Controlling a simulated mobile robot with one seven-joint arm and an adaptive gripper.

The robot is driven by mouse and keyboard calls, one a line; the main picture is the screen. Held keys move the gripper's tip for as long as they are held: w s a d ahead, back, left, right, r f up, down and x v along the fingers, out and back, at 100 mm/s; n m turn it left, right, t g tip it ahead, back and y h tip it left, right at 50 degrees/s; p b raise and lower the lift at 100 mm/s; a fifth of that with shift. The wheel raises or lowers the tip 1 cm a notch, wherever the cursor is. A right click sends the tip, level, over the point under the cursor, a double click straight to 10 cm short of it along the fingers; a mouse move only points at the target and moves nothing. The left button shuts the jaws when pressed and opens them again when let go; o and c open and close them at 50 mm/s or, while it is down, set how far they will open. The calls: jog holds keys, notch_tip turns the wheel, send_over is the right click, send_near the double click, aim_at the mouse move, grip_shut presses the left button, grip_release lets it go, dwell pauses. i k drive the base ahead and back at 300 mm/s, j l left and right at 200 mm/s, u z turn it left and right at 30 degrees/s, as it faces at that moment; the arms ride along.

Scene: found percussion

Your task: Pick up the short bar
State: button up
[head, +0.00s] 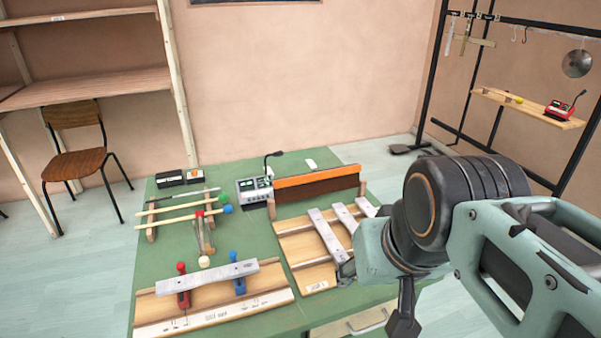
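Several grey metal bars lie on the table. On the slatted wooden rack, the left bar (326,236) looks longest, a middle bar (345,217) lies beside it, and a right bar (366,207) looks shortest, though my arm may hide part of it. Another bar (206,275) rests across a red and a blue clamp on a wooden board. My gripper (375,297) hangs over the rack's right side, near the lower end of the left bar. Its two dark fingers appear spread apart with nothing visible between them. My wrist hides the rack's right part.
The green table (180,240) also holds mallets on a wooden stand (180,208), a grey device with a microphone (256,188), small black boxes (181,178) and an orange-topped panel (316,182) behind the rack. A chair (75,150) stands left; a black frame with a shelf (525,107) stands right.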

aim_at(336, 250)
jog(key=i+l, duration=0.1)
jog(key=l, duration=1)
jog(key=i+l+u, duration=0.1)
jog(key=l+u, duration=0.25)
jog(key=l, duration=0.3)
jog(key=k+l+u, duration=0.15)
jog(key=u, duration=1.4)
jog(key=i+z, duration=0.25)
jog(key=k, duration=0.1)
